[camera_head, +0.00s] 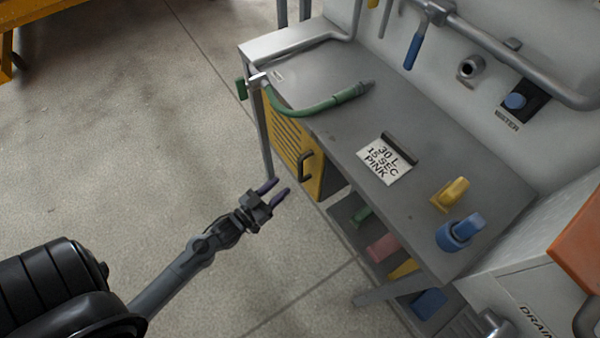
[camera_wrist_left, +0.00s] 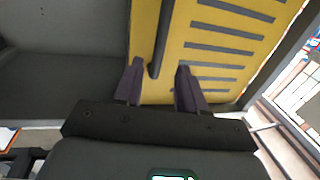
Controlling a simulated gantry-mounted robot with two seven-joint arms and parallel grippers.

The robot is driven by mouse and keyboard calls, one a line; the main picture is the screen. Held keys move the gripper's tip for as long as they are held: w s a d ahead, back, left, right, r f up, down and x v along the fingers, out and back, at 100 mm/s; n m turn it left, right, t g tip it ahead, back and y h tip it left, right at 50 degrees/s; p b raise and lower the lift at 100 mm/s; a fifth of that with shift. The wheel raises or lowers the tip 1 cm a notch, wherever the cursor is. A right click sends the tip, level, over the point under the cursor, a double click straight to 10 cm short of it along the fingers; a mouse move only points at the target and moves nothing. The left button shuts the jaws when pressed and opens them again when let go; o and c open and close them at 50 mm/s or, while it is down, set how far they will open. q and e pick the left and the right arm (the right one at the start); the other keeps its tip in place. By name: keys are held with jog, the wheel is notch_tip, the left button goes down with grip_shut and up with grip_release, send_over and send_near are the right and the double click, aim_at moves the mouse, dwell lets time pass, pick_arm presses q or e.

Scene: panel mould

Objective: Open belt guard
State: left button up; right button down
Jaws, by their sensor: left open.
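The belt guard (camera_head: 289,146) is a yellow slatted panel under the left part of the grey bench, with a dark bar handle (camera_head: 306,166) near its right edge. The panel looks closed. My left gripper (camera_head: 274,192) is open and empty, a little in front of the guard and below and left of the handle. In the left wrist view the open fingers (camera_wrist_left: 158,85) point at the yellow panel (camera_wrist_left: 220,50), and the handle (camera_wrist_left: 161,40) runs upward between them. I cannot tell whether the fingers touch it. My right gripper is out of view.
The grey bench (camera_head: 335,130) holds a green hose (camera_head: 315,108), a sign (camera_head: 383,160), a yellow item (camera_head: 450,194) and a blue item (camera_head: 460,231). A lower shelf beside the guard holds several coloured items. Open concrete floor (camera_head: 130,130) lies left of the bench.

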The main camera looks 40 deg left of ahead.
aim_at(300, 169)
pick_arm(q)
jog(key=w+b, duration=0.1)
jog(key=w, duration=0.2)
jog(key=w+b, duration=0.1)
jog(key=w, duration=0.2)
jog(key=w+b, duration=0.1)
jog(key=w, duration=0.3)
jog(key=shift+d, duration=0.3)
grip_shut()
